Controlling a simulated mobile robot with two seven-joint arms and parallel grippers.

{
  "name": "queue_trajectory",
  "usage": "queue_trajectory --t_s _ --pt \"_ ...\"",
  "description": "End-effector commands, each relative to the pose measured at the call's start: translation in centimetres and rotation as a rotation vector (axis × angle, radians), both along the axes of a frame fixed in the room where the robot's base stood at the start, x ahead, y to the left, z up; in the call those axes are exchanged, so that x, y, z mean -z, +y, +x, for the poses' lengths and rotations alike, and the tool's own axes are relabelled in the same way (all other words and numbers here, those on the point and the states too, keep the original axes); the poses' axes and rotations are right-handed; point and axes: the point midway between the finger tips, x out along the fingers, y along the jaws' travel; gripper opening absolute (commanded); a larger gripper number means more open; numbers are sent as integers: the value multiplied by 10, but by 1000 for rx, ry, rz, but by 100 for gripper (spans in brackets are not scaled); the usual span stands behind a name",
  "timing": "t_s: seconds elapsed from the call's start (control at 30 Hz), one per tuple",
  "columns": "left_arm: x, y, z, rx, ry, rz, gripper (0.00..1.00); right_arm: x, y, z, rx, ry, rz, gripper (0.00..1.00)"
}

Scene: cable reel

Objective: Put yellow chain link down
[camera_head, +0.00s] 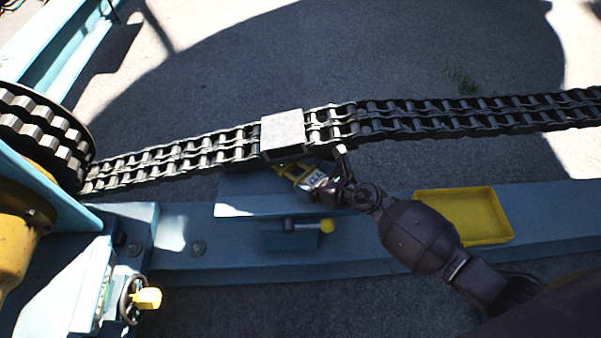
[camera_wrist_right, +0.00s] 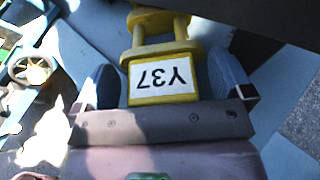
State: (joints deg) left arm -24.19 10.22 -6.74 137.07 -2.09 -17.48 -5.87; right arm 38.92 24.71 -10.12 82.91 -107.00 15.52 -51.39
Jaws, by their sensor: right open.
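The yellow chain link (camera_head: 290,172) sits just below the white block on the chain, above the blue platform. In the right wrist view the yellow chain link (camera_wrist_right: 165,60) bears a white label reading Y37 upside down. My right gripper (camera_head: 322,178) is at the link; in the right wrist view its open fingers (camera_wrist_right: 166,84) stand on either side of the labelled end. The link's far end is partly hidden by a dark edge there. I cannot tell whether the link rests on the platform. My left gripper is not in view.
A black double chain (camera_head: 450,115) runs across from the toothed wheel (camera_head: 40,130), with a white block (camera_head: 283,130) on it. An empty yellow tray (camera_head: 455,212) lies on the blue beam (camera_head: 375,258).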

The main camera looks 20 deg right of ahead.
Motion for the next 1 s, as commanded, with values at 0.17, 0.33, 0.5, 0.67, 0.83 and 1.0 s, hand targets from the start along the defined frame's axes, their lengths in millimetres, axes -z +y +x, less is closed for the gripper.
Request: queue_trajectory --t_s 0.17,0.33,0.5,0.67,0.83,1.0 --pt "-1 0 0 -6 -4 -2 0 -1 0 1 0 -2 0 98" --pt "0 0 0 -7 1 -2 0 -1 0 0 0 -1 0 72" --pt "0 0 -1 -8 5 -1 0 -1 0 0 0 -1 0 46" --pt "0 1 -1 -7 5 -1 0 -2 0 1 1 -4 1 25" --pt "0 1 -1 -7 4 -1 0 -3 0 1 1 -5 0 25" --pt "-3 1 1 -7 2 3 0 -9 -4 4 1 -7 -1 25"
